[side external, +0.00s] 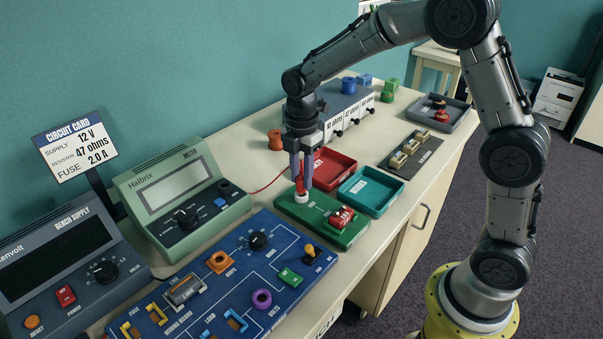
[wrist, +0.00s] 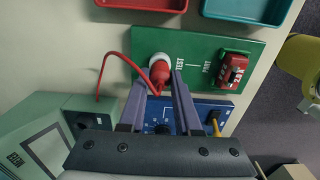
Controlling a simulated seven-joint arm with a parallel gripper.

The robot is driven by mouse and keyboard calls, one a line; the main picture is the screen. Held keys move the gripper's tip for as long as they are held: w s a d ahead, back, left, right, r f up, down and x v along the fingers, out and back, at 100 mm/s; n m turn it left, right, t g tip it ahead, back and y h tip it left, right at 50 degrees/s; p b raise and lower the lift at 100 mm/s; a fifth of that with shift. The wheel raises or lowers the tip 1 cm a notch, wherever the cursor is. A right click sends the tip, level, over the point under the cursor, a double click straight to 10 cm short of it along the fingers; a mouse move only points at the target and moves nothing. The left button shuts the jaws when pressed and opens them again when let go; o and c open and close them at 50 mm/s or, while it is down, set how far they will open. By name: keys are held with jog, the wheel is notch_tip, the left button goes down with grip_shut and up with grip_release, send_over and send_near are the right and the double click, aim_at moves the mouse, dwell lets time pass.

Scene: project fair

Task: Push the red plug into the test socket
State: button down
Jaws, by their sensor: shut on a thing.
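The red plug (wrist: 159,74) has a red cable and is held between the fingertips of my gripper (wrist: 160,82). The plug's front end is at the white round test socket (wrist: 150,48) on the green board (wrist: 199,47). In the side view my gripper (side external: 301,172) points down over the green board (side external: 318,219), with the red plug (side external: 300,187) low between its fingers, at the white socket (side external: 301,198). I cannot tell how deep the plug sits. The fingers hide part of it.
A red block-like part (side external: 342,216) stands on the board's other end. A red tray (side external: 334,165) and a teal tray (side external: 369,190) lie behind it. The meter (side external: 178,198) and the blue circuit board (side external: 220,290) stand close by on the left and front.

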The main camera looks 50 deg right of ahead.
jog(key=shift+f, duration=0.5)
dwell(0.4)
jog(key=c, duration=0.5)
grip_release()
jog(key=o, duration=0.5)
jog(key=shift+c, duration=0.2)
jog(key=shift+r, duration=0.1)
jog(key=shift+r, duration=3.9)
